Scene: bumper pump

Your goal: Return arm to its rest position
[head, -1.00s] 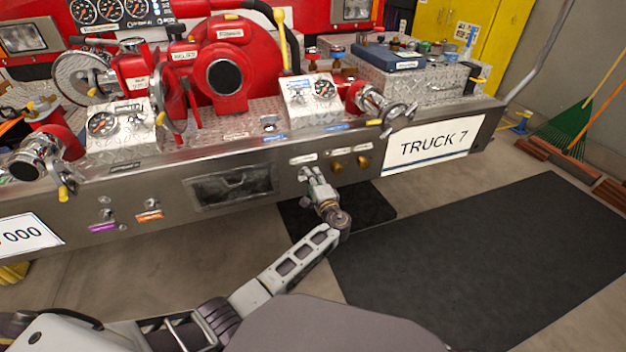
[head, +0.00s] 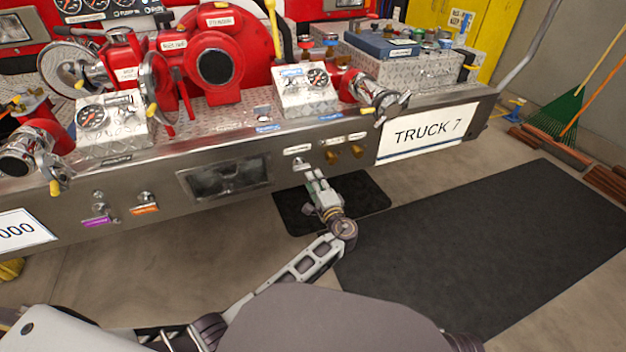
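My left arm comes in from the lower left. Its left gripper (head: 312,177) is in front of the silver bumper (head: 232,150), just below a small switch (head: 300,163) under a white label. The fingers point up toward the bumper face. They look empty, with a small gap to the switch, but they are too small to tell whether they are open or shut. My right gripper is not in view.
The red pump (head: 218,65), gauge boxes and valves sit on top of the bumper. Two brass knobs (head: 343,153) are right of the switch. A TRUCK 7 sign (head: 428,130) hangs further right. A black mat (head: 490,250) covers the open floor.

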